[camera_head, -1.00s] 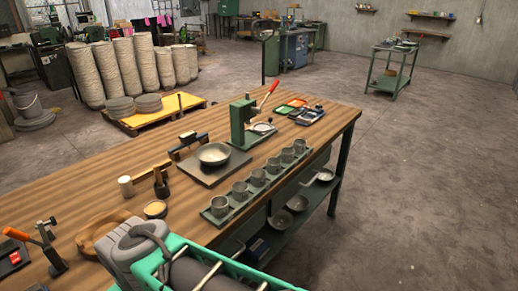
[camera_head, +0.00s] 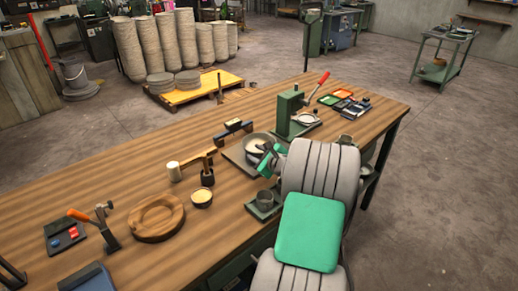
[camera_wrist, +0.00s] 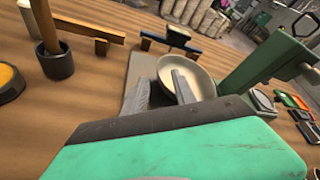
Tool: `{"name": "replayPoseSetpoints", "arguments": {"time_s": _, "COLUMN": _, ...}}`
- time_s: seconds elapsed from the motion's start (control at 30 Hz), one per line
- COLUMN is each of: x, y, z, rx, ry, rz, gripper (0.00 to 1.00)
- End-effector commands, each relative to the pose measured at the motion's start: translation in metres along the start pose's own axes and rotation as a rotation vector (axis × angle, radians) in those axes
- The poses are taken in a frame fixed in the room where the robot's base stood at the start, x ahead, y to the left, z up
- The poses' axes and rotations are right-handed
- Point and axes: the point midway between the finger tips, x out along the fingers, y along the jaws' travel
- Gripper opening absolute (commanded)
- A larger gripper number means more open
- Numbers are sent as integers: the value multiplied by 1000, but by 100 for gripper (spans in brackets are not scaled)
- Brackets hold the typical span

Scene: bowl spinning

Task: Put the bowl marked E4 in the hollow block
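A shallow pale metal bowl (camera_head: 259,142) rests on a dark square plate on the workbench. It also shows in the wrist view (camera_wrist: 203,72). No E4 mark can be read on it. My gripper (camera_wrist: 161,80) is open at the bowl's near left side. One finger is over the inside of the bowl and the other is outside its left rim, with a gap between them. I cannot tell whether either touches. My arm hides part of the plate and bench in the head view. A round wooden block with a hollow (camera_head: 157,217) lies at the bench's left front, empty.
A green press with a red handle (camera_head: 292,108) stands just right of the bowl. A mallet in a dark cup (camera_head: 207,176), a small tub (camera_head: 202,198) and a clamp (camera_head: 104,226) stand left.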

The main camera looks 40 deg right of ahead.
Motion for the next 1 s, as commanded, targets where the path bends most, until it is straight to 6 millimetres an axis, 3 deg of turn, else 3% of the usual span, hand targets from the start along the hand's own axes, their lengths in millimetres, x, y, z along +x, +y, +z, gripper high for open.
{"name": "replayPoseSetpoints", "arguments": {"time_s": 0.5, "x": 74, "y": 0, "z": -5, "rx": 27, "ry": -9, "rz": -11, "gripper": 33}}
{"name": "replayPoseSetpoints", "arguments": {"time_s": 0.73, "x": 77, "y": -1, "z": -6, "rx": 26, "ry": -7, "rz": -12, "gripper": 33}}
{"name": "replayPoseSetpoints", "arguments": {"time_s": 1.0, "x": 77, "y": -1, "z": -6, "rx": 26, "ry": -7, "rz": -12, "gripper": 12}}
